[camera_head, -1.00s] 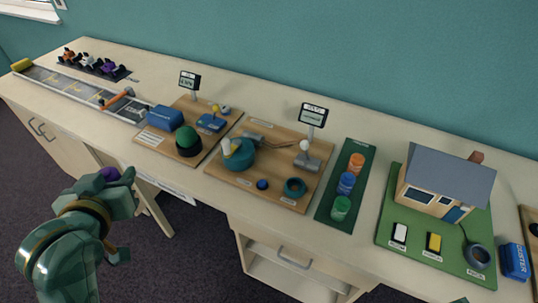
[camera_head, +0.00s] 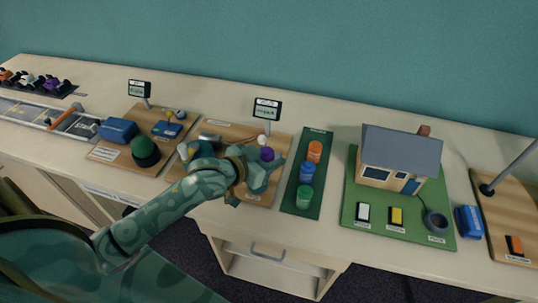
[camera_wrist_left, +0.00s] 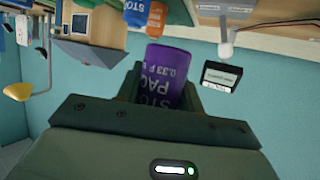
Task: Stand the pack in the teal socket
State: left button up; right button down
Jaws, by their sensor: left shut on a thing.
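The purple pack (camera_head: 267,154) is a short cylinder, held in my left gripper (camera_head: 262,172) above the front right part of the middle wooden board (camera_head: 233,130). In the left wrist view, which is upside down, the purple pack (camera_wrist_left: 167,76) shows its printed side, with the gripper's jaws (camera_wrist_left: 165,98) shut on it. The teal socket is hidden behind my left gripper and forearm in the head view and is not seen in the wrist view. I cannot tell how high the pack is above the board. My right gripper is not in view.
A dark green mat (camera_head: 295,208) with orange (camera_head: 315,151), blue (camera_head: 307,172) and green (camera_head: 304,197) packs is just right of the gripper. A model house (camera_head: 400,160) stands on a green board farther right. A small display (camera_head: 267,110) rises behind the gripper.

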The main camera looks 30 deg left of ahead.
aim_at(262, 157)
pick_arm(q)
jog(key=a+f+b, duration=0.1)
jog(key=f+b, duration=0.1)
jog(key=a+f+b, duration=0.1)
jog(key=f+b, duration=0.1)
jog(key=f, duration=0.1)
jog(key=a+f+b, duration=0.1)
jog(key=f+b, duration=0.1)
jog(key=shift+w+f+b, duration=0.25)
jog(key=shift+f+b, duration=0.05)
jog(key=shift+f, duration=0.1)
jog(key=shift+r, duration=0.1)
jog(key=shift+r, duration=0.1)
dwell(0.4)
jog(key=shift+s+p, duration=0.1)
jog(key=shift+p, duration=0.45)
dwell(0.3)
jog(key=shift+p, duration=0.45)
